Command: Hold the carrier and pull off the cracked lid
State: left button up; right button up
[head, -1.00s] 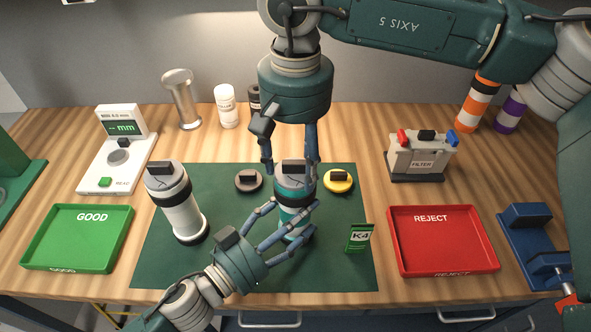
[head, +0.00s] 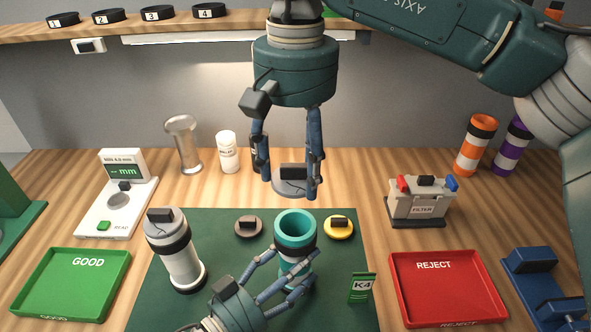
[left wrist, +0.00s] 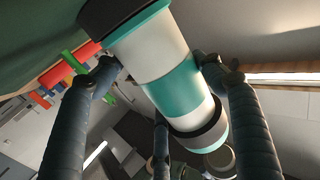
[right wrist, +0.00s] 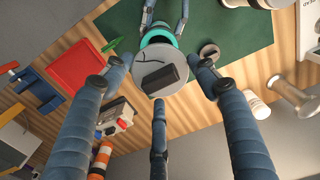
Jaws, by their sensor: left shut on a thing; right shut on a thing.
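The teal carrier (head: 296,226) stands upright on the green mat with its top open and its dark inside showing. My left gripper (head: 289,278) is shut around its lower body; the carrier's white and teal side fills the left wrist view (left wrist: 175,75). In the right wrist view the lid (right wrist: 150,72) shows a dark crack line beside the handle.
A white carrier with a lid (head: 178,250) stands on the mat's left. A brown lid (head: 248,227) and a yellow lid (head: 340,228) lie behind the teal carrier. The green GOOD tray (head: 70,285) and red REJECT tray (head: 447,290) flank the mat.

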pick_arm(q)
jog(key=o, duration=1.4)
jog(key=shift+s+a, duration=0.1)
jog(key=v, duration=1)
jog(key=shift+s+a, duration=0.2)
jog(key=shift+p+v, duration=0.45)
jog(key=shift+v, duration=3.2)
jog(key=shift+r, duration=0.15)
